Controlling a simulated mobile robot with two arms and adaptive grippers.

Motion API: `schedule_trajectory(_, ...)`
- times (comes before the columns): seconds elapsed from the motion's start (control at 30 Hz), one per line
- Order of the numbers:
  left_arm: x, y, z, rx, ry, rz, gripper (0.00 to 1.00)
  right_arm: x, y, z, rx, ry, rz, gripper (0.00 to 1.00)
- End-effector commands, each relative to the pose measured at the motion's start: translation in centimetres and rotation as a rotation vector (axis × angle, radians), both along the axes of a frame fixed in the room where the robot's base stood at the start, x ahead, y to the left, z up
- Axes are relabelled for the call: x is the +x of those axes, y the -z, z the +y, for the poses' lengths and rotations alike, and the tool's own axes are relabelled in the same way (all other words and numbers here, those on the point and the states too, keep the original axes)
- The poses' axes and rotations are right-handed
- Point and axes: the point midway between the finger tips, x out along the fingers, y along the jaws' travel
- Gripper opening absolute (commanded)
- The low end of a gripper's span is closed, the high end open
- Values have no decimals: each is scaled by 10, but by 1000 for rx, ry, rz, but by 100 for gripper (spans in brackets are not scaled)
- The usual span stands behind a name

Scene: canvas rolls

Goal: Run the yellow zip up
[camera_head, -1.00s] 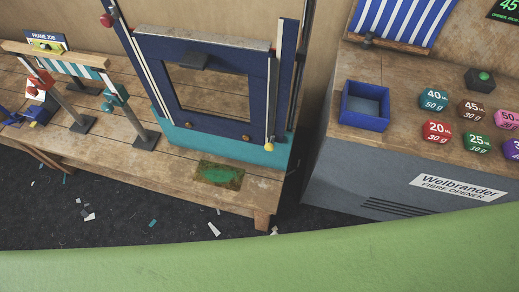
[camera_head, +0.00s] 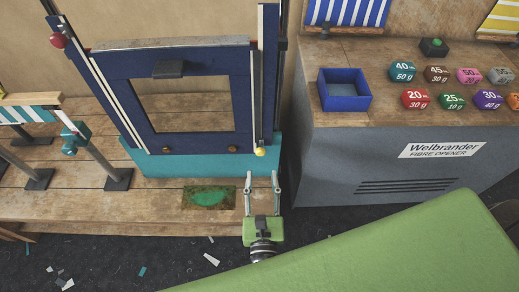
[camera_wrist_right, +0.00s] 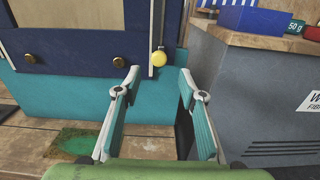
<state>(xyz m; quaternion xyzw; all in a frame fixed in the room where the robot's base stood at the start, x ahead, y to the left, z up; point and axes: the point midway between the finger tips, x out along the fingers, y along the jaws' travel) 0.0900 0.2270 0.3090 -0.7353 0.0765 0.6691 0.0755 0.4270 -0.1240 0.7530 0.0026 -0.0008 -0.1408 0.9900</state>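The yellow zip pull (camera_head: 260,151) is a small round knob at the bottom of the white zip track (camera_head: 259,100) on the right side of the blue frame (camera_head: 237,110). My right gripper (camera_head: 262,177) is open and empty, just in front of and below the yellow knob, apart from it. In the right wrist view the yellow knob (camera_wrist_right: 159,59) shows beyond and slightly above the gap between the fingertips (camera_wrist_right: 159,75). My left gripper is not in view.
A red knob (camera_head: 58,40) sits high on the frame's left track. A teal base (camera_head: 200,162) stands under the frame on the wooden bench (camera_head: 150,200). A grey machine (camera_head: 400,165) with a blue box (camera_head: 345,103) and several coloured weights stands to the right. A gap separates bench and machine.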

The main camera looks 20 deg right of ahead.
Motion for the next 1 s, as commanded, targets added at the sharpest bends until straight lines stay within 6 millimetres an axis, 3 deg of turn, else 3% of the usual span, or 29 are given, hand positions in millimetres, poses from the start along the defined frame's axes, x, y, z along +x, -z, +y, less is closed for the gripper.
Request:
schedule_trajectory(0.2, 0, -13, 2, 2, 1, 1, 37, 49, -4, -13, -4, 0, -2, 37)
schedule_trajectory(0.47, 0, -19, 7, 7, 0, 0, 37, 88, -1, -24, -4, -2, 0, 37)
schedule_trajectory(0.9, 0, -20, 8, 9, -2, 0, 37, 99, 1, -28, -4, -3, 2, 37)
schedule_trajectory(0.93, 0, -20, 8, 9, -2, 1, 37, 99, 1, -28, -4, -3, 2, 35)
schedule_trajectory(1.0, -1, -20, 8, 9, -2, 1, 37, 99, 1, -28, -4, -3, 2, 16)
